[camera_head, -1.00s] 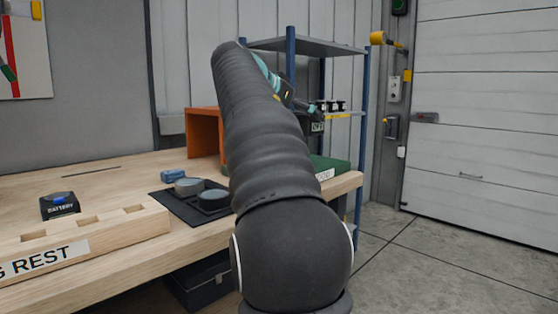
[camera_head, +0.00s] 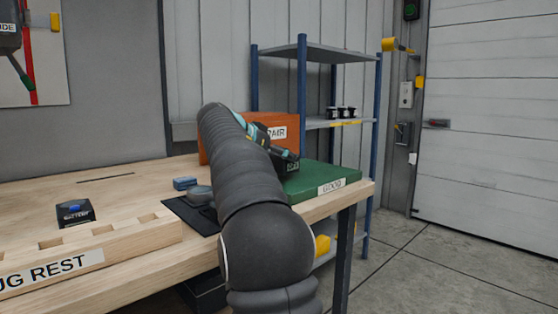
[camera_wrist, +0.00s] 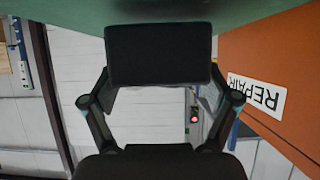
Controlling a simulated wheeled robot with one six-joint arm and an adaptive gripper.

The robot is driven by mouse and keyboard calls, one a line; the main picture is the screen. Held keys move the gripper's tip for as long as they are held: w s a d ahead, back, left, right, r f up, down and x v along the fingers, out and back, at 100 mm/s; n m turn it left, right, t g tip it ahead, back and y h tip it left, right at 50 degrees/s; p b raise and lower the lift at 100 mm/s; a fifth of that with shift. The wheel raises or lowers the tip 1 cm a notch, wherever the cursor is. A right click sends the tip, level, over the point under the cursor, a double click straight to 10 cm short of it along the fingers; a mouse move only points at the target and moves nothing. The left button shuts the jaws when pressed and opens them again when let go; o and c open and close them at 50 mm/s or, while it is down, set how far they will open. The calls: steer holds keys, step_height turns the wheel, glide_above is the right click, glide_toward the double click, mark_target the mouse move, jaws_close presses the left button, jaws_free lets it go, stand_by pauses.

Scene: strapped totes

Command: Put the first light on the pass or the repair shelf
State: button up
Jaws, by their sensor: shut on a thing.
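My gripper (camera_head: 286,153) is shut on a dark block-shaped light (camera_wrist: 158,56), which fills the space between the fingers in the wrist view. My arm hides part of the box and pad.
A blue-posted rack (camera_head: 303,75) with several small dark items stands behind the bench.

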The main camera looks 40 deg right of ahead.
steer(key=shift+f, duration=0.65)
steer(key=shift+f, duration=0.25)
steer(key=o, duration=1.3)
steer(key=shift+r, duration=0.15)
steer(key=shift+r, duration=0.2)
steer(key=v, duration=1.2)
steer(key=shift+s+f, duration=0.1)
steer(key=shift+f, duration=0.05)
